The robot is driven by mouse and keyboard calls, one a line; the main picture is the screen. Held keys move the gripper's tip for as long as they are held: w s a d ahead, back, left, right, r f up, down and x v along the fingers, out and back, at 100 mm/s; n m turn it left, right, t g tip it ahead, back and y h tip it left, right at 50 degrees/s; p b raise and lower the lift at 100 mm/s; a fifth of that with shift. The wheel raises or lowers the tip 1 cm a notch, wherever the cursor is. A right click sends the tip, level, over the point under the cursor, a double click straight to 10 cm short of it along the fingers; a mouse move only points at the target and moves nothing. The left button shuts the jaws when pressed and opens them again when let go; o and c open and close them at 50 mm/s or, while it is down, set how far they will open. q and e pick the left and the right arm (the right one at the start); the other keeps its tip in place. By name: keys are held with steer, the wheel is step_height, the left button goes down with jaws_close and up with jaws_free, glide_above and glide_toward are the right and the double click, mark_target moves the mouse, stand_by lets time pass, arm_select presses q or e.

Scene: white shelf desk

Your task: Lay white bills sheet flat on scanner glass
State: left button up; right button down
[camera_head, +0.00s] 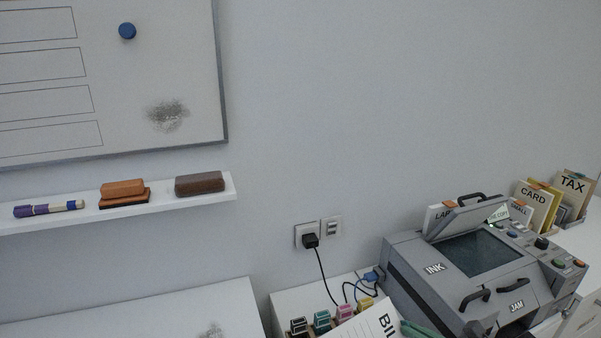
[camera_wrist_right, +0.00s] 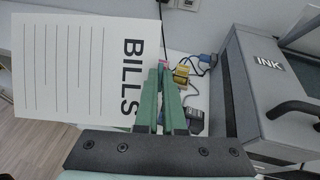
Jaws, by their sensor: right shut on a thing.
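The white bills sheet (camera_head: 367,322), with the black letters BIL showing, is at the bottom edge of the head view. In the right wrist view the sheet (camera_wrist_right: 75,65) shows its word BILLS and ruled lines. My right gripper (camera_head: 408,328) has green fingers, also in the wrist view (camera_wrist_right: 161,85), shut on the sheet's edge. It holds the sheet left of the grey scanner (camera_head: 412,272). The scanner's dark glass (camera_head: 478,252) is bare, with its lid (camera_head: 466,214) raised behind it. My left gripper is out of view.
Upright folders, including CARD (camera_head: 533,198) and TAX (camera_head: 572,184), stand behind and right of the scanner. A shelf (camera_head: 70,213) holds markers and erasers at left.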

steer(key=s+a+r+n+g+y, duration=0.3)
steer(key=s+a+r+n+y, duration=0.1)
steer(key=s+r, duration=0.7)
steer(key=s, duration=0.2)
steer(key=shift+s+r+g, duration=0.3)
steer(key=shift+f+n, duration=0.1)
steer(key=shift+n, duration=0.2)
